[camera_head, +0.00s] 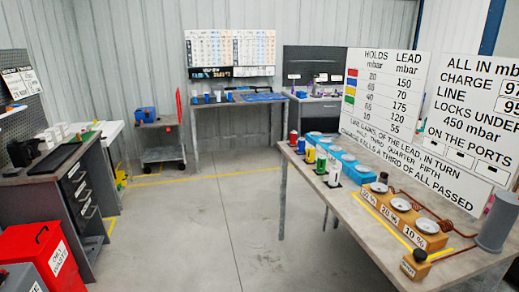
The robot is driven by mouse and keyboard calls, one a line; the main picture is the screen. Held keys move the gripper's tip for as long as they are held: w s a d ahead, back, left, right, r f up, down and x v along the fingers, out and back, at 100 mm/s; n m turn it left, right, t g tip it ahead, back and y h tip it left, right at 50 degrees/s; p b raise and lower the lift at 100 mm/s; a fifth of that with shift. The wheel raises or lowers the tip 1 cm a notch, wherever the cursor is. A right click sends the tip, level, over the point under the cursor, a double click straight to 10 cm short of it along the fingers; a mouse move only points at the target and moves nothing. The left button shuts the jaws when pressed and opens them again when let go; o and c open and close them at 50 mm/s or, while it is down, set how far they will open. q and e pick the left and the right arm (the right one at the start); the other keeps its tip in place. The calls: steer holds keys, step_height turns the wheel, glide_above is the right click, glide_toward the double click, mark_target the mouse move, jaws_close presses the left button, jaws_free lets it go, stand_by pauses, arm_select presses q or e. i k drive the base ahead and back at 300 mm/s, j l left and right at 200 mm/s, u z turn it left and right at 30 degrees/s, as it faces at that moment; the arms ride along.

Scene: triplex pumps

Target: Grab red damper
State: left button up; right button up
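The red damper (293,138) is a small upright cylinder at the far left end of a row on the right-hand workbench (345,215). Beside it, running toward the camera, stand a blue damper (301,145), a yellow damper (310,154), a green damper (321,163) and a white damper (334,175). Neither of my grippers shows in the head view. Nothing visibly covers the red damper.
Blue units with white tops (349,160) stand behind the row. A wooden block with weights (400,208) and copper coils lie nearer. Large sign boards (385,110) rise behind the bench. A red bin (42,250) and drawer cabinet (75,190) stand left. The middle floor (205,215) is clear.

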mark_target(293, 134)
steer(key=i+u, duration=0.35)
steer(key=i, duration=1.95)
steer(key=i+z, duration=0.2)
steer(key=i, duration=0.3)
steer(key=i+j+z, duration=0.2)
steer(key=i, duration=0.3)
steer(key=i+j+z, duration=0.2)
steer(key=i, duration=0.3)
